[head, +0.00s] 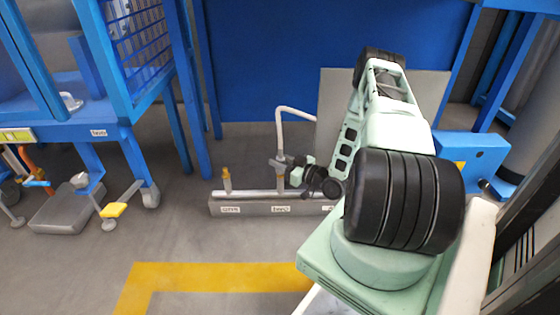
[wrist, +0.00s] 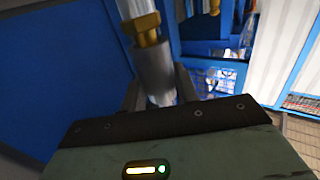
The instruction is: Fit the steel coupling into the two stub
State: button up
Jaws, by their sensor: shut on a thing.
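My gripper (head: 283,161) is shut on the steel coupling (wrist: 152,68), a grey cylinder between its two fingers in the wrist view. In the head view, the coupling (head: 281,163) shows as a small grey shape at the lower end of a bent white hose. The two stub (head: 281,180), brass-coloured, stands on a grey bar just below, above the "two" label. In the wrist view, a brass collar (wrist: 145,28) meets the coupling's far end. I cannot tell how deep the coupling sits.
The grey bar (head: 250,208) lies on the floor and also bears the brass-topped one stub (head: 226,178) to the left. The white hose (head: 296,110) arches near a pale panel. A blue bench frame (head: 125,100) stands left. Open floor lies in front.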

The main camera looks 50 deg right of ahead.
aim_at(280, 148)
jog(key=shift+f+b, duration=0.3)
jog(key=shift+f, duration=0.25)
jog(key=o, duration=1.1)
jog(key=shift+o, duration=0.2)
notch_tip(280, 148, up, 10)
jog(key=p, duration=0.6)
